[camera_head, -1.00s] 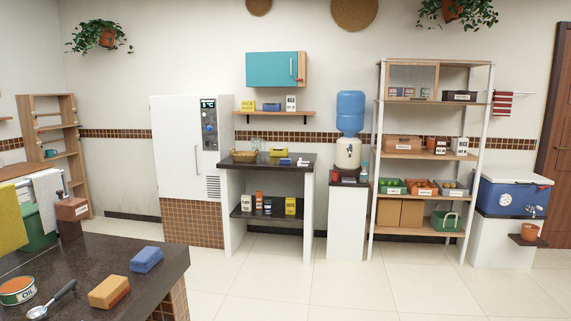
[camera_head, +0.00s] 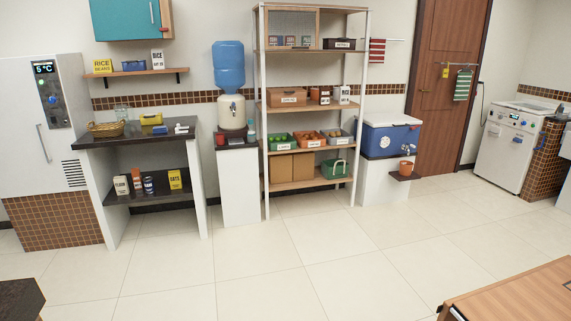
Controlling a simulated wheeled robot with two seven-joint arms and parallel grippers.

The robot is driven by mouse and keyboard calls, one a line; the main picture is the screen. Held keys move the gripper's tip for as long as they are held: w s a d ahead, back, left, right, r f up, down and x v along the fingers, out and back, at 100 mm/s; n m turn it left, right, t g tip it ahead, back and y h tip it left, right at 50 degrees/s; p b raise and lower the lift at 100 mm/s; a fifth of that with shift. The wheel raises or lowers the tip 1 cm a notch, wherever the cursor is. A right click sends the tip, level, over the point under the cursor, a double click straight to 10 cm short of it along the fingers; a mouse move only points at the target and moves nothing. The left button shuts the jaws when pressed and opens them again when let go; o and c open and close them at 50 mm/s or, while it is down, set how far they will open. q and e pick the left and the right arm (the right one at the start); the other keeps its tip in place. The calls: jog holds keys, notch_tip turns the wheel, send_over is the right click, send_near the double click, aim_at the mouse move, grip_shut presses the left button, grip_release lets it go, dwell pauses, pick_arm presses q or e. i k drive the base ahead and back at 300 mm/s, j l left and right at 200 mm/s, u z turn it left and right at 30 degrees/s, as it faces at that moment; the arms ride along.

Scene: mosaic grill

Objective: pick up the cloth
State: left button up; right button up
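Two cloths show in the head view. A red and white striped cloth (camera_head: 377,52) hangs from a wall rail just right of the tall shelf. A green and white striped cloth (camera_head: 462,85) hangs from a rail in front of the brown door. Which of them is the task's cloth, I cannot tell. Both hang across the room from me. Neither of my grippers is in view.
A shelf unit (camera_head: 263,120), water dispenser (camera_head: 229,75), blue cooler (camera_head: 390,137) and dark-topped counter (camera_head: 110,139) line the back wall. A white appliance (camera_head: 507,150) stands at right. A wooden table (camera_head: 530,298) is near at lower right. The tiled floor (camera_head: 270,265) between is clear.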

aim_at(162, 130)
jog(key=i+j, duration=0.35)
jog(key=i, duration=0.15)
jog(key=i+j, duration=0.75)
jog(key=i, duration=0.25)
jog(key=i+j+u, duration=0.1)
jog(key=i+j, duration=0.25)
jog(key=i, duration=0.15)
jog(key=i+j, duration=0.35)
jog(key=i, duration=0.15)
jog(key=i+j, duration=0.3)
jog(key=i, duration=0.2)
